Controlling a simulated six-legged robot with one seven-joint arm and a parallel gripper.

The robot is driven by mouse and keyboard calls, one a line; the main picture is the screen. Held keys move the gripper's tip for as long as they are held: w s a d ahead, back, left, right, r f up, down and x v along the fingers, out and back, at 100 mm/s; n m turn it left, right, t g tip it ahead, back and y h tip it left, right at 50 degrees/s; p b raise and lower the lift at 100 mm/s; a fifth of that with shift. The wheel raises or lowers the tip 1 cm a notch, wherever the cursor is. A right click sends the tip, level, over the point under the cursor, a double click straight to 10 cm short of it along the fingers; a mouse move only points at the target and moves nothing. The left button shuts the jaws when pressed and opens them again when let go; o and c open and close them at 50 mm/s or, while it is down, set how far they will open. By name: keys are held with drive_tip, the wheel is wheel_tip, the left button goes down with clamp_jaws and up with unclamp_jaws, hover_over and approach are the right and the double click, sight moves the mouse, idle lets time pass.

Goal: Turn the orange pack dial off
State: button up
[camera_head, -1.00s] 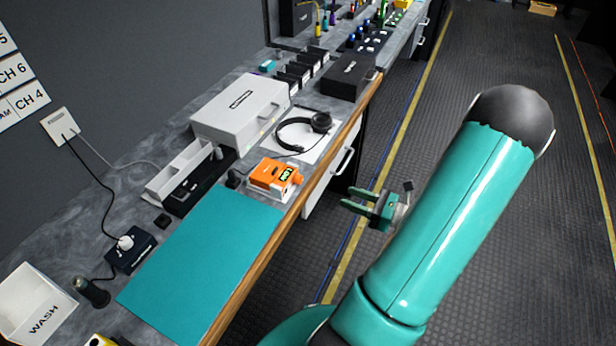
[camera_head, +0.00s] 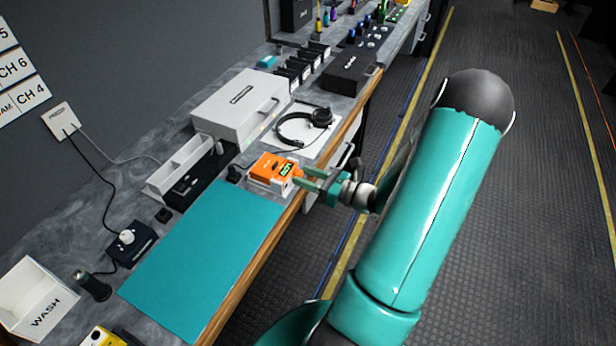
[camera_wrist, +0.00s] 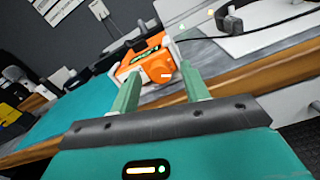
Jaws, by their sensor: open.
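The orange pack (camera_head: 272,169) sits in a white holder on the bench, just beyond the teal mat, with a lit green display on its face. In the wrist view its round orange dial (camera_wrist: 160,68) faces me, between and beyond my fingertips. My gripper (camera_head: 308,179) is open at the bench's front edge, its fingers pointing at the dial side of the pack. In the wrist view my gripper (camera_wrist: 162,85) has one green finger on each side of the dial. I cannot tell whether the fingers touch it. In the head view the dial is mostly hidden by the fingers.
The teal mat (camera_head: 205,255) lies clear on the bench. Headphones (camera_head: 305,125) on a white sheet and a grey case (camera_head: 240,105) stand behind the pack. The wooden bench edge (camera_head: 262,252) runs close under my gripper. The aisle floor to the right is free.

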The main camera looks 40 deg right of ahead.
drive_tip(key=c, duration=1)
drive_tip(key=shift+n, duration=2.6)
drive_tip(key=o, duration=1)
drive_tip(key=v, duration=1.4)
